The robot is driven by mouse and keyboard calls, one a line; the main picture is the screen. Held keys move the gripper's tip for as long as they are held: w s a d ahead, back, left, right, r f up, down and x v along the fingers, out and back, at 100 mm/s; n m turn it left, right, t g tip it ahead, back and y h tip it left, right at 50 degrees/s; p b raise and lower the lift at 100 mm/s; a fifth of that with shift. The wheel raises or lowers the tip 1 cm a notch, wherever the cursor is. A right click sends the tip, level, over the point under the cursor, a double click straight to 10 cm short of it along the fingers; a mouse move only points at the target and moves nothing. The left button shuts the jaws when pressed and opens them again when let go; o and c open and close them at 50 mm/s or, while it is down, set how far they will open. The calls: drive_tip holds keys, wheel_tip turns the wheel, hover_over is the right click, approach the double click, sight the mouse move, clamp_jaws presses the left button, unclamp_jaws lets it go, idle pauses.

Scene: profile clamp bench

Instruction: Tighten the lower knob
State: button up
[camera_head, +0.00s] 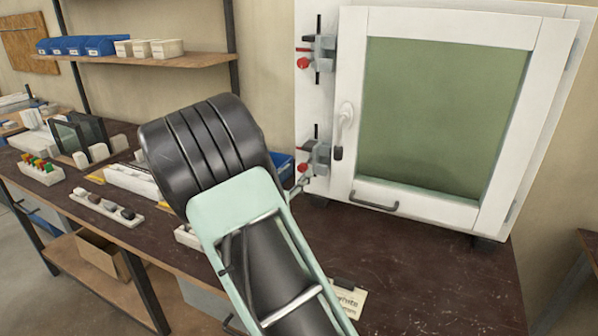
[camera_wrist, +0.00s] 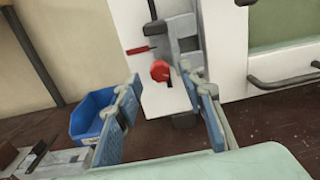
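Two clamps sit on the white frame left of the window sash, each with a red knob. The lower clamp (camera_head: 316,155) has the lower red knob (camera_head: 303,168), partly close behind my arm's end. In the wrist view the lower knob (camera_wrist: 160,70) is a round red piece on the grey clamp (camera_wrist: 182,45), with a thin red bar at its upper left. My gripper (camera_wrist: 162,82) is open and empty. Its blue-padded fingers point toward the knob, which appears between the fingertips; contact is not visible. The upper knob (camera_head: 303,62) is well above.
The white sash (camera_head: 440,205) with green pane has a white lever handle (camera_head: 345,115) and dark pull bar (camera_head: 375,205) right of the clamp. A blue bin (camera_wrist: 90,118) stands left of my fingers. The dark bench (camera_head: 440,270) is clear at front right.

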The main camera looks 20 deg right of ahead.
sight(306, 164)
drive_tip(key=shift+x, duration=1.15)
clamp_jaws()
